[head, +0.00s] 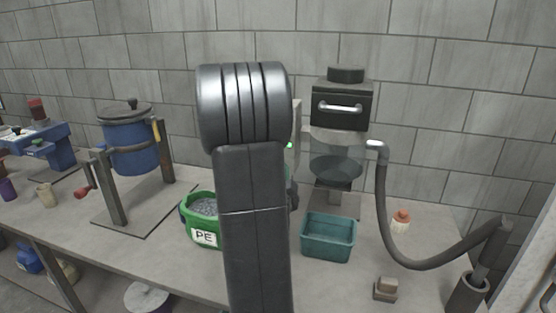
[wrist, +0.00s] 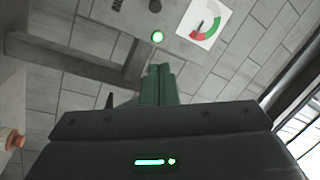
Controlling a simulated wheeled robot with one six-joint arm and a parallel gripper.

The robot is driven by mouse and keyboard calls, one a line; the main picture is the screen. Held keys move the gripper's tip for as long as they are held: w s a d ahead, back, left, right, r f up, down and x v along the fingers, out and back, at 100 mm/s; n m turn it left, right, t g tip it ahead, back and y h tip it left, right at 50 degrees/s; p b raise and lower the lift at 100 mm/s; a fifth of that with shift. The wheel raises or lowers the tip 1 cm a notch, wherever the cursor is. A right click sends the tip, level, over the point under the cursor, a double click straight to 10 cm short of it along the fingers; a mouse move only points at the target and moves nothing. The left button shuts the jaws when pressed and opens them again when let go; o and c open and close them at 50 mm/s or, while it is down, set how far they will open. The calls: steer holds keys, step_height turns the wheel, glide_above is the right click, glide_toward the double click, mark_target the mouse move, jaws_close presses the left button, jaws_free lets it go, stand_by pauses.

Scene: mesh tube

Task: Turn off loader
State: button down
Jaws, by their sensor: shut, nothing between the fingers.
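The loader (head: 342,105) stands against the back wall in the head view, with a dark lid, a silver handle and a clear chamber. A grey panel (wrist: 185,18) fills the top of the wrist view. It carries a lit green round light or button (wrist: 157,37), a dark knob or switch (wrist: 155,5) and a red-and-green dial (wrist: 205,24). In the head view a small green light (head: 290,145) shows just right of my arm. My gripper (wrist: 158,70) is shut and empty, its fingertips below the green light in the picture; contact cannot be told. My arm hides most of the panel in the head view.
A grey hose (head: 384,210) runs from the loader to a tube (head: 468,294) at right. A teal bin (head: 328,238) and a green PE tub (head: 190,213) flank my arm. A blue drum machine (head: 130,145) stands left. Bare table lies in front of the drum.

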steer(key=shift+w, duration=0.1)
steer(key=p+x, duration=0.4)
steer(key=x, duration=0.6)
steer(key=a+f, duration=0.1)
steer(key=a+f+p, duration=0.1)
steer(key=a, duration=0.1)
steer(key=shift+s+a+f, duration=0.1)
steer(key=shift+s+a, duration=0.1)
steer(key=shift+s, duration=0.05)
steer(key=shift+a, duration=0.1)
